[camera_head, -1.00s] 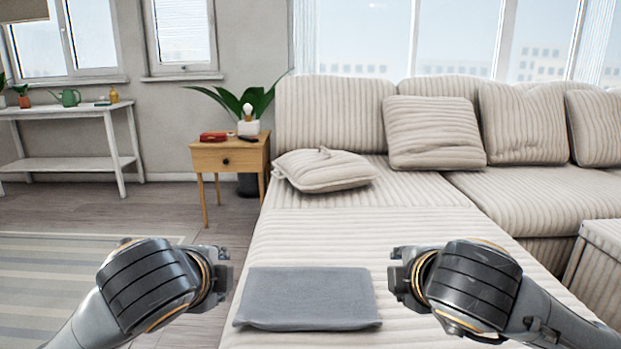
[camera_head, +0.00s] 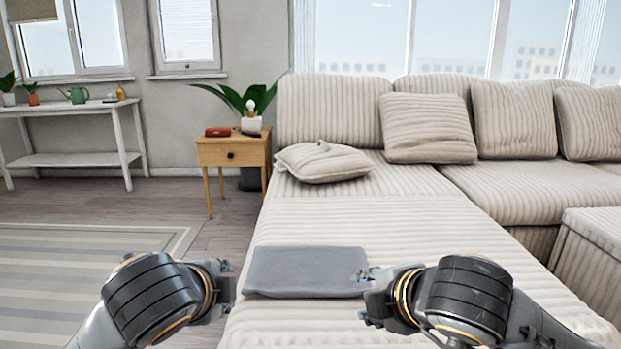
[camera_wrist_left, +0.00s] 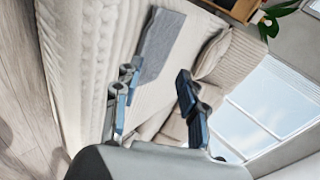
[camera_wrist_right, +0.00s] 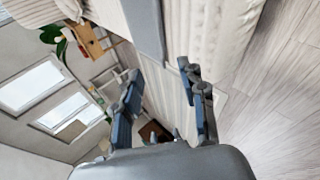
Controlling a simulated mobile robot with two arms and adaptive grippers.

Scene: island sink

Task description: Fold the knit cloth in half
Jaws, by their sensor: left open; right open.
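The knit cloth (camera_head: 303,271) is a grey rectangle lying flat on the near part of the striped sofa. It also shows in the left wrist view (camera_wrist_left: 160,42) and, in part, in the right wrist view (camera_wrist_right: 146,28). My left gripper (camera_head: 226,288) is open and empty, just left of the cloth. Its spread fingers show in the left wrist view (camera_wrist_left: 155,100). My right gripper (camera_head: 362,297) is open at the cloth's near right corner and covers that corner in the head view. Whether it touches the cloth I cannot tell. Its fingers are apart and empty in the right wrist view (camera_wrist_right: 163,95).
The sofa seat (camera_head: 350,215) is clear around the cloth. A loose cushion (camera_head: 322,162) lies farther back. A wooden side table (camera_head: 232,153) with a red item and a plant stands left of the sofa. An ottoman (camera_head: 592,250) is at the right.

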